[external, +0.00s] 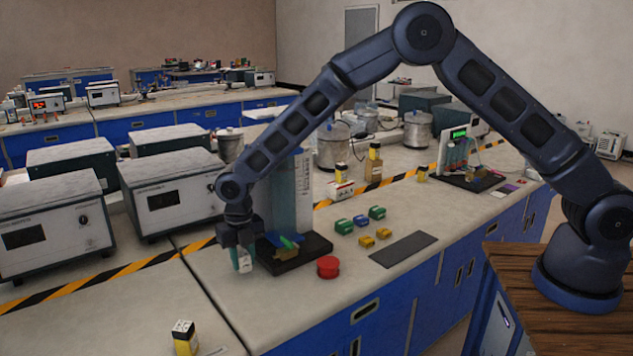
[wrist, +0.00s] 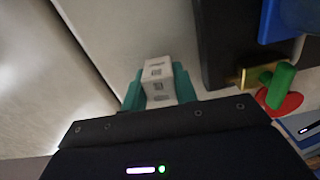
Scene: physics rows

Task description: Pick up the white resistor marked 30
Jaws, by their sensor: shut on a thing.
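My gripper (external: 243,261) points down over the bench, left of the black base with the green piece. In the wrist view, the teal fingers (wrist: 157,95) are shut on a small white block, the white resistor (wrist: 158,72), one on each side of it. Dark printing shows on its face, too blurred to read. The resistor also shows in the external view (external: 244,264) between the fingertips. I cannot tell whether it still touches the bench.
A black base (external: 292,258) with a green piece (external: 289,242) stands just right of my gripper. A red button (external: 328,267) and several green, blue and yellow blocks (external: 361,220) lie further right. White-fronted instruments (external: 174,198) stand left. A yellow block (external: 185,338) is at the front.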

